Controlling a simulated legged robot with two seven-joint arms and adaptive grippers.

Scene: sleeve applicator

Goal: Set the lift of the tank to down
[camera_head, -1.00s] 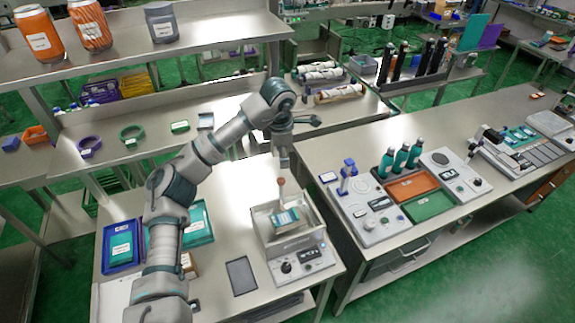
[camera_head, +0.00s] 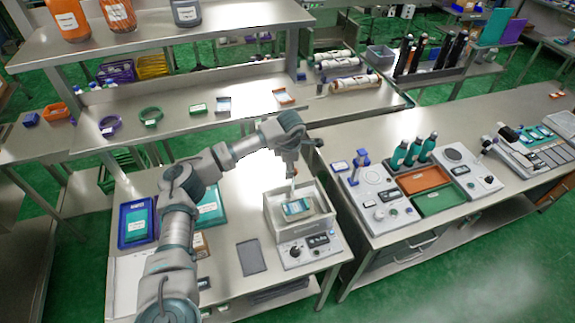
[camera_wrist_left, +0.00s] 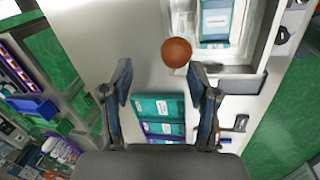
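The tank (camera_head: 270,222) is an open light-grey box with a teal-labelled pack (camera_head: 298,208) inside, on the front bench. Its lift lever stands upright at the back, topped by a red-brown ball knob (camera_wrist_left: 176,52) that shows clearly in the left wrist view. My left gripper (camera_wrist_left: 160,75) is open and empty, and the knob appears just beyond its fingertips. In the head view the left gripper (camera_head: 291,160) is right above the lever, and the knob is partly hidden by it. I cannot tell if they touch. My right gripper is not in view.
A control panel (camera_head: 310,248) with knobs sits at the tank's front. A dark flat pad (camera_head: 251,257) and blue and teal trays (camera_head: 138,222) lie to the left. The right bench holds a station with teal bottles (camera_head: 413,152).

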